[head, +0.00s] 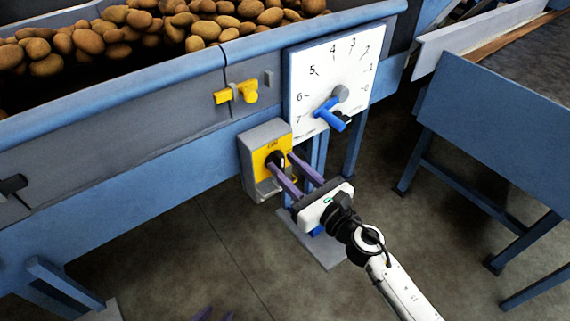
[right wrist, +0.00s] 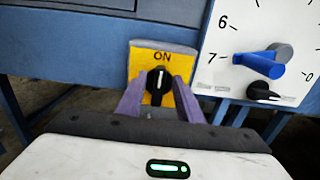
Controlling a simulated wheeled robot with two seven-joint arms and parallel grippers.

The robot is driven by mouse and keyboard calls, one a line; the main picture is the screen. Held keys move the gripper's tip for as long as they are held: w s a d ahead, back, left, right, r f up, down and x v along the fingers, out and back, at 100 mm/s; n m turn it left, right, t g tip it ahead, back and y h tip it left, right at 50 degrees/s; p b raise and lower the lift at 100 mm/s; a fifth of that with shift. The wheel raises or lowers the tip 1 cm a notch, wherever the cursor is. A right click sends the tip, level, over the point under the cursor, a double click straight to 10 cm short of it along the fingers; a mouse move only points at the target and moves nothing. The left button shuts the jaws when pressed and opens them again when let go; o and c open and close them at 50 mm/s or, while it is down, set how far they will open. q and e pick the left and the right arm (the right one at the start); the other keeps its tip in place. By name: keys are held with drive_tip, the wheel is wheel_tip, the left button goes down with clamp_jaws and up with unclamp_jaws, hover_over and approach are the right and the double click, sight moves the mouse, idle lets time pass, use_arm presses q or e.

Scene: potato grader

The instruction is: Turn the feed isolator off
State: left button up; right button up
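The feed isolator is a grey box with a yellow plate (head: 262,143), mounted on the blue frame below the hopper. In the right wrist view, its yellow plate (right wrist: 139,66) reads "ON" at the top. The black knob (right wrist: 158,86) stands upright, its white line pointing up to "ON". My right gripper (head: 281,160) is in front of the plate with its purple fingers apart, one on each side of the knob. In the right wrist view, a gap shows between fingers and knob.
A white numbered dial (head: 334,75) with a blue lever (head: 331,115) is close to the isolator's upper right. A yellow handle (head: 237,92) is above it. A blue table-like unit (head: 495,125) stands right; open floor lies between.

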drive_tip(key=shift+w+a, duration=0.3)
drive_tip(key=shift+w, duration=0.1)
drive_tip(key=shift+c, duration=0.5)
clamp_jaws()
drive_tip(key=shift+d+m, duration=0.1)
drive_tip(key=shift+m, duration=0.2)
drive_tip(key=shift+w+d+f+m+p, duration=0.2)
drive_tip(key=shift+f+m+p, duration=0.1)
drive_tip(key=shift+m, duration=2.55)
drive_tip(key=shift+w+d+f+m+p, duration=0.15)
drive_tip(key=shift+f+m+p, duration=0.15)
drive_tip(key=shift+m, duration=2.6)
drive_tip(key=shift+w+d+f+m+p, duration=0.1)
drive_tip(key=shift+d+f+m+p, duration=0.2)
drive_tip(key=shift+m, duration=2.55)
drive_tip(key=shift+a, duration=0.1)
